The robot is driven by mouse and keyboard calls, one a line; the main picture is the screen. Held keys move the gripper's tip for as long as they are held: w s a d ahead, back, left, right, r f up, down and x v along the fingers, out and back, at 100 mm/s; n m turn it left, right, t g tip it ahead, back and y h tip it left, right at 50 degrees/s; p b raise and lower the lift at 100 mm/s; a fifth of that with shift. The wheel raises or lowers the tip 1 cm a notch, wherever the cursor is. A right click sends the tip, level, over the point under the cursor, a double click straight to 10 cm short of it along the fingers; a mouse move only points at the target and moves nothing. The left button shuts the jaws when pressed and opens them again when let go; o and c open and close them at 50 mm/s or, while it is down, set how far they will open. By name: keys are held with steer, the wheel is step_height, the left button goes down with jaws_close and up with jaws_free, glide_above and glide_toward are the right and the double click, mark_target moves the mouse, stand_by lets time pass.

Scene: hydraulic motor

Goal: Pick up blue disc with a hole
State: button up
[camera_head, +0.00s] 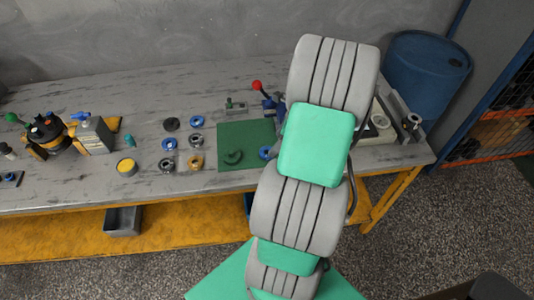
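Several blue discs with holes lie on the grey workbench. One blue disc (197,121) is at the back of the group of round parts. Another blue round part (265,152) is on the green mat (232,131) beside my arm. I cannot tell which disc is meant. My arm rises across the right half of the view and covers part of the bench. My gripper cannot be seen.
A black disc (171,124), a dark ring (166,165) and a bronze ring (196,162) lie among the blue discs. A yellow tin (127,167) is to the left. A red-knobbed lever (257,85) stands behind the mat. A blue barrel (425,70) is at right.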

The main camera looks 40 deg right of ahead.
mark_target(266, 154)
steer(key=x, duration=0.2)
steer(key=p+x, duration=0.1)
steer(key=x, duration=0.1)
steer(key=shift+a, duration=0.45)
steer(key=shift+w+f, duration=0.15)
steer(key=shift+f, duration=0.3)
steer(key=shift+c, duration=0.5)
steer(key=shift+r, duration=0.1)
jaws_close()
